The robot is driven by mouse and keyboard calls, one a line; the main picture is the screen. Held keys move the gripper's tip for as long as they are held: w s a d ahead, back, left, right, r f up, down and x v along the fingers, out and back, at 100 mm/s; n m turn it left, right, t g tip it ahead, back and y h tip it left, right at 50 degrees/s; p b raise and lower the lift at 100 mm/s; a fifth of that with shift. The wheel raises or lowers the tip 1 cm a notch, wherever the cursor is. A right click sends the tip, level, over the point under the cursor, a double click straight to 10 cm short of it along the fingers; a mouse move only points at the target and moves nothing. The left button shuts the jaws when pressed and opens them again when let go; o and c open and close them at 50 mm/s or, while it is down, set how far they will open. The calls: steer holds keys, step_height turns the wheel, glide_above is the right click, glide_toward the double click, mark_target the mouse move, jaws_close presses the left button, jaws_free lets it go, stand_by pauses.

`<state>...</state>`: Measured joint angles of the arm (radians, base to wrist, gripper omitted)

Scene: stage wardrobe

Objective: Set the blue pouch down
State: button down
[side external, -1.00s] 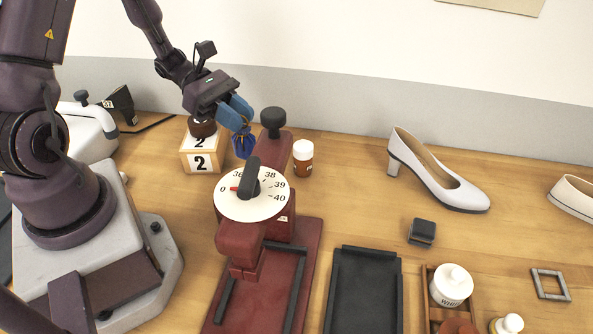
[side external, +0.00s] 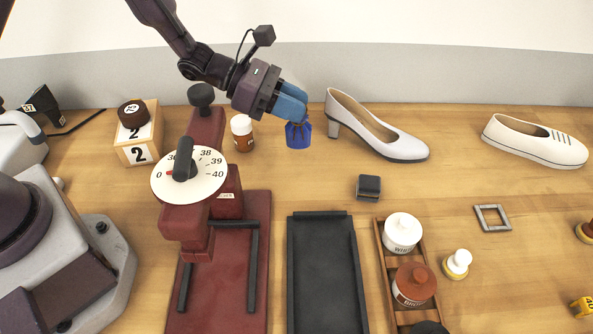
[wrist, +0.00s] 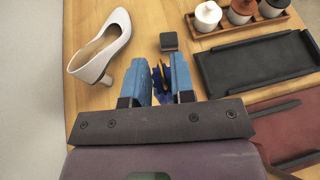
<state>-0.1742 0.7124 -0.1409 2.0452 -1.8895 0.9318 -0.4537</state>
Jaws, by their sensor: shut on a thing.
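The blue pouch (side external: 298,134) hangs below the blue fingertips of my gripper (side external: 291,103) in the side view. It is above the table, between the brown jar and the white heeled shoe. In the wrist view, my gripper (wrist: 161,78) is shut on the pouch, and only a thin blue part of the pouch (wrist: 160,88) with a yellowish bit shows between the fingers. The rest is hidden by the fingers.
The white heeled shoe (side external: 385,138) stands right of the pouch. A brown jar (side external: 242,143) is to its left, beside the red dial device (side external: 222,202). A small dark block (side external: 369,187) and a black tray (side external: 296,290) are nearer.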

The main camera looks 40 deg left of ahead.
mark_target(293, 145)
step_height(293, 145, down, 10)
steer(key=shift+a+r, duration=0.1)
steer(key=shift+r, duration=0.1)
steer(key=shift+f, duration=0.1)
steer(key=c, duration=1)
jaws_free()
steer(key=shift+o, duration=0.2)
steer(key=v, duration=1.2)
steer(key=shift+s, duration=0.1)
